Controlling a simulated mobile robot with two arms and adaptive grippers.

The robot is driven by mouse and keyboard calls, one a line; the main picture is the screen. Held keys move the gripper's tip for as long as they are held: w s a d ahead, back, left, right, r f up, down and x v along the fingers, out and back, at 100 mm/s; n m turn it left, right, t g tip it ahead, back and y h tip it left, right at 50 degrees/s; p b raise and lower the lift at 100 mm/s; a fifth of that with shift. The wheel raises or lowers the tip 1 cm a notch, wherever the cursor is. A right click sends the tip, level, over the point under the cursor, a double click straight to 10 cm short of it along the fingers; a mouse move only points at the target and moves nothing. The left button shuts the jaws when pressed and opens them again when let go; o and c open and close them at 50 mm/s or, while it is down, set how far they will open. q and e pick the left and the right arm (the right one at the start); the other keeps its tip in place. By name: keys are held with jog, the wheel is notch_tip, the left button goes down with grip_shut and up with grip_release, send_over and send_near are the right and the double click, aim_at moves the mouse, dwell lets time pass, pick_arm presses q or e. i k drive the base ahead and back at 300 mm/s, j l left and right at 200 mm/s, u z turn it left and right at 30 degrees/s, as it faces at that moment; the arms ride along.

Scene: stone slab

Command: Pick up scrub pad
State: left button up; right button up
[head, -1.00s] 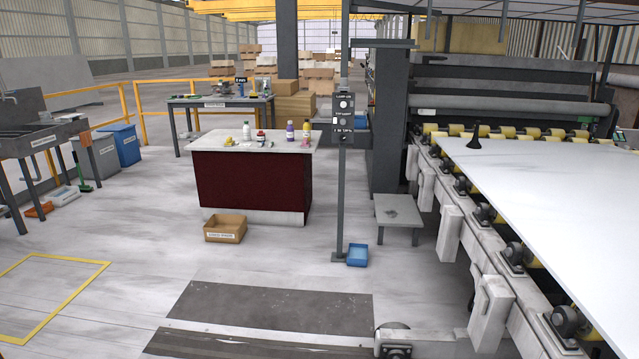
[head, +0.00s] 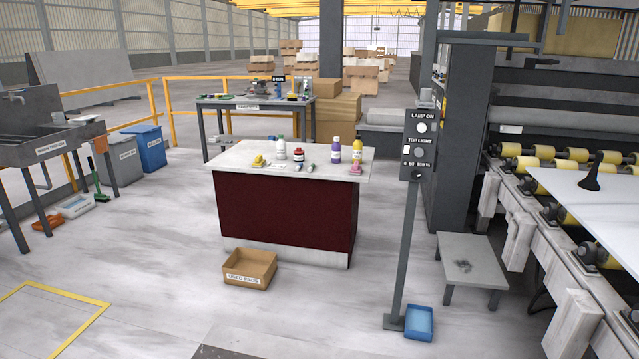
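No scrub pad can be made out for certain. A red-fronted table (head: 285,215) with a pale top stands in the middle of the view. A small yellow item (head: 258,160) lies at its left end, and a small pink item (head: 355,169) lies at its right end. Both are too small to tell whether either is a scrub pad. Between them stand a white bottle (head: 281,147), a dark red jar (head: 298,154), a purple bottle (head: 336,150) and a yellow bottle (head: 357,151). Neither of my grippers is in view.
A cardboard box (head: 249,270), apparently labelled for used pads, sits on the floor before the table. A control post (head: 404,250), a blue tray (head: 420,323) and a low grey stand (head: 472,261) are at right. A roller conveyor bears a white slab (head: 600,205).

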aim_at(355, 170)
jog(key=i, duration=2.25)
jog(key=i+j+z, duration=0.1)
jog(key=i+z, duration=0.2)
jog(key=i, duration=0.25)
jog(key=i+j+z, duration=0.25)
jog(key=i, duration=0.3)
jog(key=i+j+z, duration=0.3)
jog(key=i, duration=0.2)
